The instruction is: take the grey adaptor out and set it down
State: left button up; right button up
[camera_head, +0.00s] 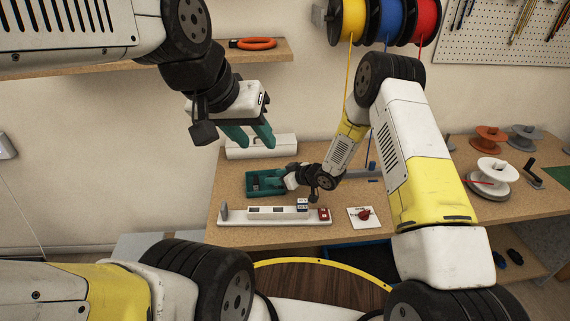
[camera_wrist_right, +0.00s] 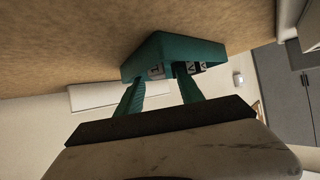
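A white strip (camera_head: 265,213) with dark slots lies on the bench. A small grey block (camera_head: 302,203) sits near its right end; I cannot tell surely whether it is the grey adaptor. My right gripper (camera_head: 283,181) is at the right side of a teal tray (camera_head: 252,183). In the right wrist view its two fingers (camera_wrist_right: 159,82) are apart and reach to the open side of the tray (camera_wrist_right: 170,45). Small pale and dark marked pieces (camera_wrist_right: 192,67) show inside, partly hidden by the fingers. My left gripper (camera_head: 250,136) is open and empty above the back of the bench.
A white box (camera_head: 262,150) stands at the back of the bench. A white card with a red knob (camera_head: 365,214) lies right of the strip. Spools (camera_head: 492,172) stand on the right. Wire from the coloured reels (camera_head: 388,18) hangs near my right arm. A shelf (camera_head: 270,52) is at upper left.

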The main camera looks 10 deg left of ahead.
jog(key=shift+d, duration=0.1)
jog(key=v, duration=0.7)
jog(key=shift+s+d+r, duration=0.15)
jog(key=shift+d+r, duration=0.05)
dwell(0.3)
jog(key=d+r+m+t+h, duration=0.3)
jog(key=d+r+m+h, duration=0.3)
jog(key=d+r, duration=1.4)
jog(key=s+d+r+m+h, duration=0.2)
jog(key=s+d+r, duration=0.1)
jog(key=s+r, duration=0.25)
jog(key=s+d+r+m+h, duration=0.1)
jog(key=s+d+r, duration=0.2)
jog(key=s+r, duration=0.3)
jog(key=s+m+g, duration=0.2)
jog(key=s, duration=1.5)
jog(key=shift+s+r+m+g+y, duration=0.3)
jog(key=shift+r+y, duration=0.1)
jog(key=shift+r, duration=0.1)
